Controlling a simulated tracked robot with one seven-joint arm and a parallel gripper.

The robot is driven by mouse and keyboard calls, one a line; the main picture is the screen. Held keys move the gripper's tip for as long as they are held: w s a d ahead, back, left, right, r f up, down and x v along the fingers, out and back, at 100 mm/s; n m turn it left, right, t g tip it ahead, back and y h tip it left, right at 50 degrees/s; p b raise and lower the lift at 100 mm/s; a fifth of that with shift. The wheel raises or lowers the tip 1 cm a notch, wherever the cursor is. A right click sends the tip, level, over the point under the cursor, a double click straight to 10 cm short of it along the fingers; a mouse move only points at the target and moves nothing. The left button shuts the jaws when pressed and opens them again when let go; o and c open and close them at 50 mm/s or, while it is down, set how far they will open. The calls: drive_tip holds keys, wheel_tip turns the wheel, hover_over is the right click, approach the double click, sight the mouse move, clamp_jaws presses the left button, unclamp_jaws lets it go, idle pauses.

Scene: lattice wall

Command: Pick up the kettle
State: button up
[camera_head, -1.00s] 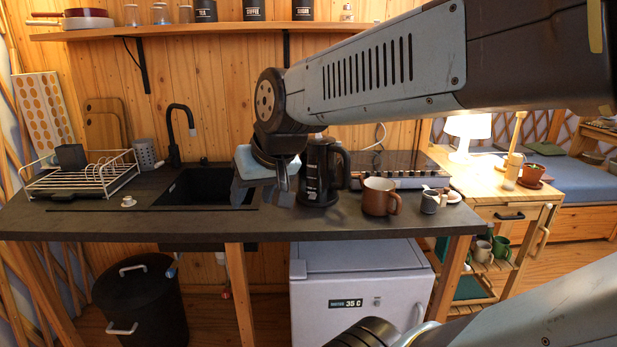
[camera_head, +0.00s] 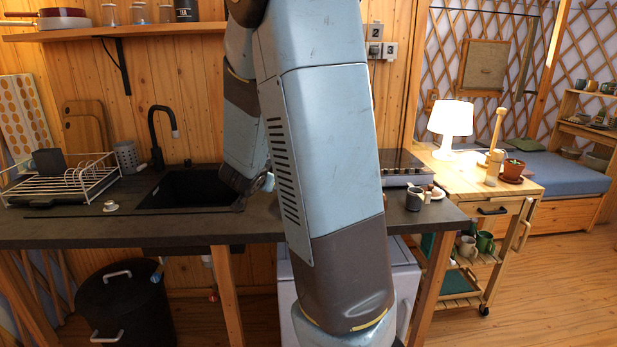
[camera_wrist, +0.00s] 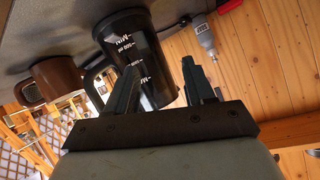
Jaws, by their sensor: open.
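The kettle (camera_wrist: 143,55) is black with white level marks and looks tilted in the wrist view. My gripper (camera_wrist: 159,68) is open, with its two dark fingers pointing at the kettle. The left finger overlaps the kettle's handle side in the picture, and the right finger shows near its other side. I cannot tell whether either finger touches it. The kettle's handle (camera_wrist: 93,88) is partly hidden by the left finger. In the head view my arm covers the kettle and most of my gripper, which shows only in part beside the sink.
A brown mug (camera_wrist: 58,78) stands close to the kettle's handle side. In the head view, a dark cup (camera_head: 414,199) sits right of my arm, near the hob (camera_head: 402,166). The sink (camera_head: 190,188) and dish rack (camera_head: 65,180) are left along the dark counter (camera_head: 120,228).

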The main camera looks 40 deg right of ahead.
drive_tip(key=shift+s+d+f+m+g+h, duration=0.2)
drive_tip(key=shift+s+d+m+g+h, duration=1.05)
drive_tip(key=shift+d, duration=2.45)
drive_tip(key=shift+s+d+f+m+g+h, duration=0.15)
drive_tip(key=shift+d+g+h, duration=0.65)
drive_tip(key=shift+d+h, duration=2.05)
drive_tip(key=shift+s+d+f+m+g+h, duration=0.2)
drive_tip(key=shift+s+d+m+g+h, duration=0.7)
drive_tip(key=shift+d, duration=3.7)
drive_tip(key=shift+w, duration=0.25)
clamp_jaws()
drive_tip(key=shift+r+g, duration=0.15)
drive_tip(key=shift+g, duration=0.1)
